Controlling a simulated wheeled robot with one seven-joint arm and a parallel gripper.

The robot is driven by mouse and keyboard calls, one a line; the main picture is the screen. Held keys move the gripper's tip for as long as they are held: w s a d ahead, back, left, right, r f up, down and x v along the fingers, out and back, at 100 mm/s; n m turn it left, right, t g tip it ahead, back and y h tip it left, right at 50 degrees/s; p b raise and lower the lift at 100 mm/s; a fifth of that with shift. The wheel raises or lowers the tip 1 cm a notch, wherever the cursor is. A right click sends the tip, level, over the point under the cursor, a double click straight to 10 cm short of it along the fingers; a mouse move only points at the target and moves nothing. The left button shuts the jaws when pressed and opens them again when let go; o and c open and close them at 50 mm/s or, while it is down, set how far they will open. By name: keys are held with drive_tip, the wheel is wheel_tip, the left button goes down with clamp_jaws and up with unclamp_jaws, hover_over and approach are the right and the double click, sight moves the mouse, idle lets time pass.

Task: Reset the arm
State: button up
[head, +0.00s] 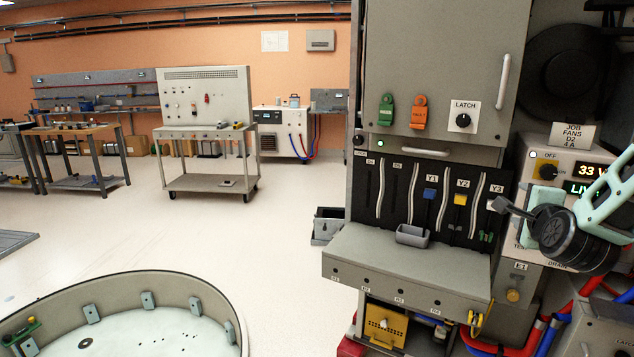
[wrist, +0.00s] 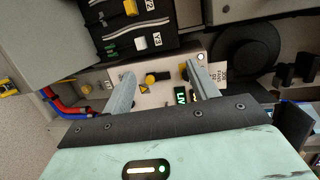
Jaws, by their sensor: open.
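My gripper (wrist: 162,85) is open and empty in the wrist view. Its two grey fingers stand apart in front of the supply panel (wrist: 150,97), which has yellow-and-black knobs and a lit display (wrist: 181,96). I cannot tell how far the fingertips are from the panel. In the head view my mint-coloured arm is folded at the right edge, partly covering the same panel (head: 549,196) with its OFF knob (head: 547,172) and lit readout (head: 593,170).
A grey cabinet (head: 440,60) carries green and orange tags, a LATCH knob (head: 463,121) and slots with blue and yellow handles. A grey ledge (head: 405,265) juts out below. A round basin (head: 130,285) stands front left. Open floor (head: 270,230) lies between basin and cart (head: 210,173).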

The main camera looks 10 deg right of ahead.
drive_tip(key=s+a+f+n+g+y+p, duration=0.1)
drive_tip(key=s+a+f+n+g+y, duration=0.2)
drive_tip(key=a+n, duration=0.75)
drive_tip(key=s+a+f+n+g+y+p, duration=0.1)
drive_tip(key=a+f+n+g+y, duration=0.3)
drive_tip(key=a, duration=1.1)
drive_tip(key=s+a+r+n+g, duration=0.1)
drive_tip(key=s+a+n+g, duration=0.1)
drive_tip(key=s+n, duration=0.3)
drive_tip(key=s+a+n+g, duration=0.3)
drive_tip(key=s+a+n, duration=0.2)
drive_tip(key=s, duration=0.6)
drive_tip(key=s+a+r+n+g+p, duration=0.1)
drive_tip(key=s+a+n+g, duration=0.1)
drive_tip(key=s+n, duration=0.4)
drive_tip(key=s+a, duration=0.1)
drive_tip(key=s, duration=0.1)
drive_tip(key=shift+s+a+r+n+g, duration=0.3)
drive_tip(key=shift+s+a+r+n, duration=0.05)
drive_tip(key=shift+a, duration=0.05)
drive_tip(key=shift+d, duration=0.1)
